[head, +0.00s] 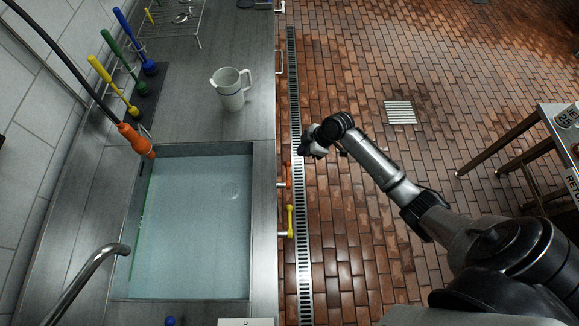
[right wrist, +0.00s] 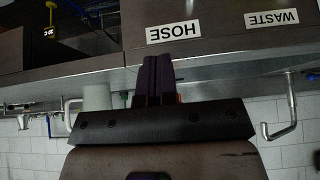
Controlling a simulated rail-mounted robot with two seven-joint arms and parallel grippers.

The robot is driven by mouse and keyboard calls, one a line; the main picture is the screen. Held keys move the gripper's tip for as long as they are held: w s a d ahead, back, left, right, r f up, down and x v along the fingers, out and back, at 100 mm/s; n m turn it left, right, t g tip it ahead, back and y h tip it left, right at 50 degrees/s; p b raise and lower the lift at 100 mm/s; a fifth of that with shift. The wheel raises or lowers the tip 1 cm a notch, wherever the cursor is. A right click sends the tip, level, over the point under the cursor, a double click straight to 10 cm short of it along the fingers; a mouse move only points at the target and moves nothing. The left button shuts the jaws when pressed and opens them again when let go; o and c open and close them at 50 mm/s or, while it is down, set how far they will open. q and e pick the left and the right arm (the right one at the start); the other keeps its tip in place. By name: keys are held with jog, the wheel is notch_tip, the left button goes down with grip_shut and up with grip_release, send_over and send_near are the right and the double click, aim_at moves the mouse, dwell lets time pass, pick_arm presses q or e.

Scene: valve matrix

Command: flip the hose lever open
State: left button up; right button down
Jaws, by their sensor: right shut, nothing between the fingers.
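An orange lever (head: 283,185) sticks out from the counter's front edge beside the sink. Only a small part of it shows in the head view. A yellow lever (head: 290,220) stands nearer to me on the same edge. The HOSE label (right wrist: 173,31) is on the counter front in the right wrist view, upside down, just beyond my fingertips; the WASTE label (right wrist: 271,18) is to its right. My right gripper (head: 304,148) is shut and empty beside the counter edge, close to the orange lever. Its dark fingers (right wrist: 157,78) hide what lies behind them. My left gripper is out of view.
The sink (head: 195,225) holds water, with a tap (head: 85,280) at its left. An orange-ended hose (head: 135,140) hangs at the sink's far left corner. A white jug (head: 230,92) stands on the counter.

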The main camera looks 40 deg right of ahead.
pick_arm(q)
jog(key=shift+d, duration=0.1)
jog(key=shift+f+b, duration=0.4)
pick_arm(e)
send_over(289, 166)
jog(key=s+a, duration=0.1)
jog(key=a, duration=0.1)
notch_tip(289, 166, down, 8)
jog(key=shift+d+f, duration=0.1)
jog(key=shift+f, duration=0.05)
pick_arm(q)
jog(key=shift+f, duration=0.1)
pick_arm(e)
jog(key=f, duration=0.3)
jog(key=shift+s+d, duration=0.2)
jog(key=shift+d, duration=0.05)
jog(key=shift+d+f, duration=0.1)
jog(key=shift+f, duration=0.35)
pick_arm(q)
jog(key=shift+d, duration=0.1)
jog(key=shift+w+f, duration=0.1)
pick_arm(e)
jog(key=shift+s+f, duration=0.1)
